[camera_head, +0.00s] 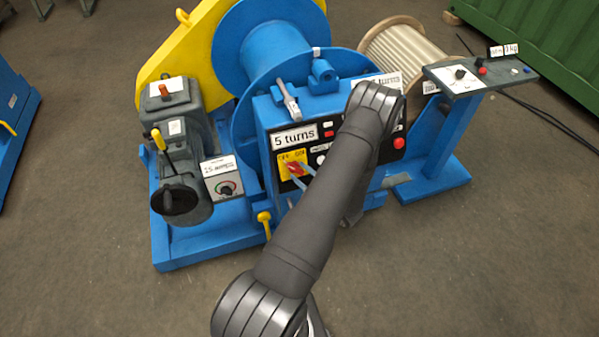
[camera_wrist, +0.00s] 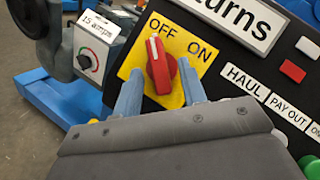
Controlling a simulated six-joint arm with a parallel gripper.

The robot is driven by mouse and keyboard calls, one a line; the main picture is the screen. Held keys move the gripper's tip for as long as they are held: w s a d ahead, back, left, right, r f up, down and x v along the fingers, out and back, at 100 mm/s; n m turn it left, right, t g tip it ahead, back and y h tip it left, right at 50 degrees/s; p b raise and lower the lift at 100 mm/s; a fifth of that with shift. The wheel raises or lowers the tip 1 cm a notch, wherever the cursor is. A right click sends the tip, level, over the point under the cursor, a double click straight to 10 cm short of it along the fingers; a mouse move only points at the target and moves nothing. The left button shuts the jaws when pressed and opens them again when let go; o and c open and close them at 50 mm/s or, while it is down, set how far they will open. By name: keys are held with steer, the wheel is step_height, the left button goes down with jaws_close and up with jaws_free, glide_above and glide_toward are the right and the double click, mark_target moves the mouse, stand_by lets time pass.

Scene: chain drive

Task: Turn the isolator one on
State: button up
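The isolator is a red rotary knob (camera_wrist: 160,72) on a yellow plate (camera_wrist: 194,62) marked OFF and ON. Its white pointer line is toward the OFF side in the wrist view. The red knob (camera_head: 295,168) also shows on the black panel in the head view, partly behind my fingers. My gripper (camera_wrist: 160,80) is open, with one blue-grey finger on each side of the knob. I see space between the fingers and the knob; contact is not clear. In the head view my gripper (camera_head: 300,176) is at the knob, and my arm covers part of the panel.
A "5 turns" label (camera_head: 295,136) is above the isolator. HAUL and PAY OUT labels, a red button (camera_wrist: 292,72) and a green button (camera_wrist: 309,166) are to the right. A "15 amps" dial box (camera_head: 222,178) and a yellow-handled lever (camera_head: 160,140) stand left of the panel.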

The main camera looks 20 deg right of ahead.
steer(key=shift+w+a, duration=0.25)
steer(key=shift+w, duration=0.25)
jaws_close()
